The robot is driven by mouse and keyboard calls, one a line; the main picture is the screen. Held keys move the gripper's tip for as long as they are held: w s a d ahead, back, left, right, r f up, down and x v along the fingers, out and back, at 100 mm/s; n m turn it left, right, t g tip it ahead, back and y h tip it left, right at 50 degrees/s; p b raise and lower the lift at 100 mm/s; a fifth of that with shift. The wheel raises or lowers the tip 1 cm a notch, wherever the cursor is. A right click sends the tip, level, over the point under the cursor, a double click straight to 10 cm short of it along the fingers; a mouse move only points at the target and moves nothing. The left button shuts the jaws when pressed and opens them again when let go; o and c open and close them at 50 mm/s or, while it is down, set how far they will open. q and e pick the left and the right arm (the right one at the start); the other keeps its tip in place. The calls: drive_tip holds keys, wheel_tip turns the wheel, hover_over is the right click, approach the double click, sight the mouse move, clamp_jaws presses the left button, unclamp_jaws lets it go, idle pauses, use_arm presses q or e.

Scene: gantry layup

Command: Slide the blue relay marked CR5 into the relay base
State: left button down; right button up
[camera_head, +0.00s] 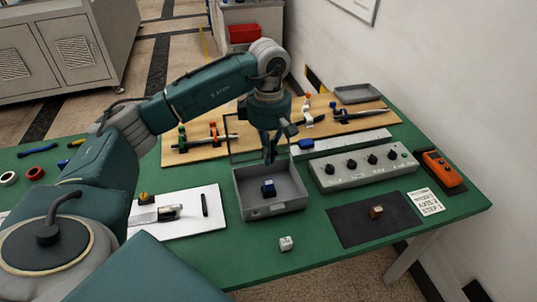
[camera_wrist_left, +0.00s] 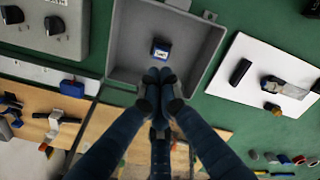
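The blue relay (camera_head: 268,187) sits inside the grey tray (camera_head: 252,214), with a dark top and a pale label too small to read surely. It also shows in the left wrist view (camera_wrist_left: 161,50), just beyond my fingertips. My left gripper (camera_head: 270,158) points down above the tray, with its fingertips (camera_wrist_left: 158,76) together and nothing visible between them. A gap shows between the fingertips and the relay. I cannot pick out the relay base for certain. A small brown block (camera_head: 376,211) lies on a black mat (camera_head: 350,232). My right gripper is not in view.
A grey control box (camera_head: 362,168) with black knobs stands right of the tray. A wooden board (camera_head: 200,152) with clamps and tools lies behind. A white sheet (camera_head: 190,228) with tools lies left. A small white cube (camera_head: 286,243) stands in front. An orange device (camera_head: 441,168) lies far right.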

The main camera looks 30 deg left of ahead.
sight(268, 182)
use_arm(q)
drive_tip(key=n+p, duration=0.1)
drive_tip(key=n, duration=0.6)
drive_tip(key=n+p, duration=0.2)
drive_tip(key=n, duration=0.6)
drive_tip(key=f+n+p, duration=0.1)
drive_tip(key=n, duration=0.6)
drive_tip(key=shift+p, duration=0.35)
drive_tip(key=n, duration=0.5)
drive_tip(key=shift+f+n+p, duration=0.2)
drive_tip(key=shift+n+p, duration=0.1)
drive_tip(key=shift+p, duration=0.1)
drive_tip(key=shift+f, duration=0.35)
drive_tip(key=shift+f+b, duration=2.05)
drive_tip(key=shift+f, duration=0.65)
drive_tip(key=shift+s+f+b, duration=0.1)
drive_tip(key=shift+f+b, duration=0.4)
drive_tip(key=shift+f, duration=0.15)
drive_tip(key=shift+r, duration=0.15)
